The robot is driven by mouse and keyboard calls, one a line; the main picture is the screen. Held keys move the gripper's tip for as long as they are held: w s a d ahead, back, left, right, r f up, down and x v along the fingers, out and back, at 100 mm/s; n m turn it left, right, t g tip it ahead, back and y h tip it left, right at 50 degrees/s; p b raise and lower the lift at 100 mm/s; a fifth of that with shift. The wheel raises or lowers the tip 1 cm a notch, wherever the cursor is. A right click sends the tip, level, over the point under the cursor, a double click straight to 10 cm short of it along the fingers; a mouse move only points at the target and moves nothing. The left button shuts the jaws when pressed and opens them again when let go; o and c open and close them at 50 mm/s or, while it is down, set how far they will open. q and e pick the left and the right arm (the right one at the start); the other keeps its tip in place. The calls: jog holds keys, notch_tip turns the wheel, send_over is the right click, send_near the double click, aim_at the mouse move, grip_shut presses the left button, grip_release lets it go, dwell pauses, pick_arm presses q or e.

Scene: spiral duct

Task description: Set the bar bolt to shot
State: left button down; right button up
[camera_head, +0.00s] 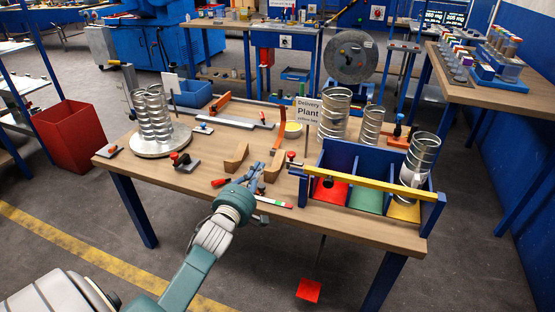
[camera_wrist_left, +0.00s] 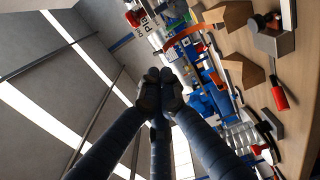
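I cannot tell for sure which fitting is the bar bolt. One long bar is the yellow bar (camera_head: 372,182) across the front of the blue three-bay bin (camera_head: 441,208); another is a grey bar with an orange end (camera_head: 240,121) lying further back on the table. Whether either is shot or drawn is not clear. My left gripper (camera_head: 257,172) is over the table's front edge, left of the bin and apart from both bars. In the left wrist view its fingers (camera_wrist_left: 160,90) are drawn together at the tips, with nothing seen between them. My right gripper is out of view.
The wooden table (camera_head: 160,178) holds a spiral duct stack (camera_head: 152,115) on a round plate, more spiral ducts (camera_head: 333,115), wooden blocks (camera_head: 236,158), and small red-knobbed fittings (camera_head: 184,160). Floor space is clear in front.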

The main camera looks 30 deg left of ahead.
aim_at(291, 159)
pick_arm(q)
jog(key=w+d, duration=0.2)
jog(key=w, duration=0.5)
jog(key=shift+w+p, duration=0.2)
jog(key=shift+p, duration=0.15)
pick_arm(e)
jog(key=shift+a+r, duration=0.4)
pick_arm(q)
jog(key=shift+w+d, duration=0.25)
jog(key=shift+d, duration=0.8)
jog(key=shift+w+d, duration=0.25)
jog(key=shift+d, duration=0.8)
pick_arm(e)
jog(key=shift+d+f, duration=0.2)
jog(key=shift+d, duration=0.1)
pick_arm(q)
jog(key=shift+a, duration=0.15)
